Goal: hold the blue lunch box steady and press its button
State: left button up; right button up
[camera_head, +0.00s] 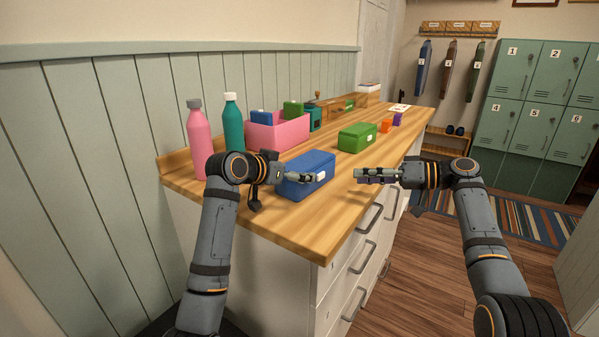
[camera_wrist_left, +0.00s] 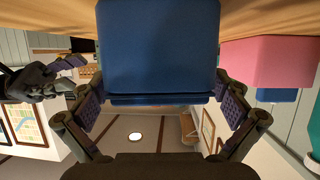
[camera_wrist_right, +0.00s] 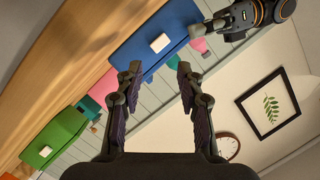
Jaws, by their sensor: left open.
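The blue lunch box (camera_head: 305,165) stands on the wooden counter near its front edge, with a white button (camera_head: 320,174) on the side facing right. My left gripper (camera_head: 298,175) is open at the near end of the box. In the left wrist view the box (camera_wrist_left: 158,45) fills the space between and beyond the spread fingers; contact cannot be told. My right gripper (camera_head: 362,173) is to the right of the box, apart from it, its fingers parted and empty. In the right wrist view the button (camera_wrist_right: 159,43) shows beyond the fingertips.
A green box (camera_head: 357,138) stands farther back on the counter (camera_head: 300,222). A pink bin (camera_head: 280,133) holding boxes is behind the blue box. A pink bottle (camera_head: 198,145) and a teal bottle (camera_head: 232,125) stand by the wall. Counter space between the blue and green boxes is clear.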

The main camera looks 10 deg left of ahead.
pick_arm(q)
jog(key=shift+w+d+f, duration=0.25)
jog(key=shift+w+d, duration=0.05)
jog(key=shift+w, duration=0.3)
jog(key=c, duration=1.2)
pick_arm(e)
grip_shut()
dwell(0.3)
